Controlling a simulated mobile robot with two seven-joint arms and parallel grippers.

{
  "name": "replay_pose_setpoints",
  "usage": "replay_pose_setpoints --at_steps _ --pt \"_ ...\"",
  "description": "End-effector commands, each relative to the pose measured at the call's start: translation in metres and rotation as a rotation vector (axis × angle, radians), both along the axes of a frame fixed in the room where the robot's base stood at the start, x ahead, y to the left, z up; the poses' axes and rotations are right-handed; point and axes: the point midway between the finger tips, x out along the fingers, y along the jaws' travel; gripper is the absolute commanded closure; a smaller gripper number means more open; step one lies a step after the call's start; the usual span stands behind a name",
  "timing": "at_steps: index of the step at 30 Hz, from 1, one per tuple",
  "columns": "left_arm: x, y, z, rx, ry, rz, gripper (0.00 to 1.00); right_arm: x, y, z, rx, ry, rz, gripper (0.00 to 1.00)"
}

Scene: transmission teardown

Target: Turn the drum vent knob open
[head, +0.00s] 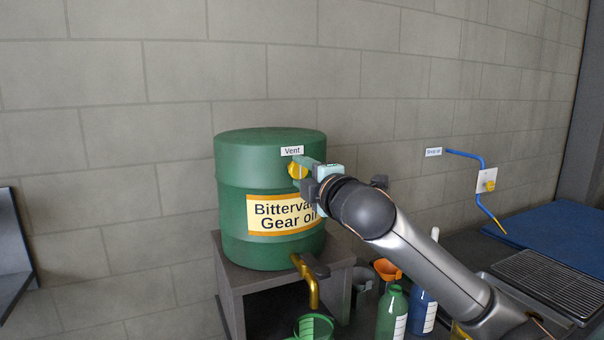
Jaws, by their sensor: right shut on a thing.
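The green drum (237,200) stands on a grey stand, with a "Bitterva... Gear oil" label on its front. A small "Vent" sign (292,151) sits high on the drum. The yellow vent knob (295,171) is just below the sign, partly covered by my gripper. My right gripper (302,171) reaches in from the right and is shut on the vent knob. The knob's exact turn angle is hard to tell. My left gripper is out of view.
A brass tap (309,283) sticks out low on the drum above a green container (314,328). A green bottle (391,312), a blue bottle (422,312) and an orange funnel (386,270) stand below my right arm. A blue pipe (483,185) is on the right wall.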

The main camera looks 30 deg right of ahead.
Motion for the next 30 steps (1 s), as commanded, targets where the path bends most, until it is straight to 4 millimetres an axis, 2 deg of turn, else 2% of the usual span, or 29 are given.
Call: replay_pose_setpoints --at_steps 13,14,15,21,30 --pt "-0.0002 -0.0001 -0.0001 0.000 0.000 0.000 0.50 0.0000 0.0005 -0.0007 -0.012 0.002 0.001 1.00" --pt "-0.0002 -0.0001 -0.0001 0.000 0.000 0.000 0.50 0.0000 0.0005 -0.0007 -0.012 0.002 0.001 0.51" --pt "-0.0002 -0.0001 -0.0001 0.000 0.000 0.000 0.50 0.0000 0.0005 -0.0007 -0.011 0.002 0.001 0.46" --pt "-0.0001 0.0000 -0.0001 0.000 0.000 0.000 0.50 0.0000 0.0004 -0.0005 -0.010 0.002 0.001 0.24" --pt "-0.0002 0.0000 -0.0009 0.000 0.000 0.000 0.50 -0.0017 0.0003 -0.0005 -0.009 0.001 0.001 0.24"
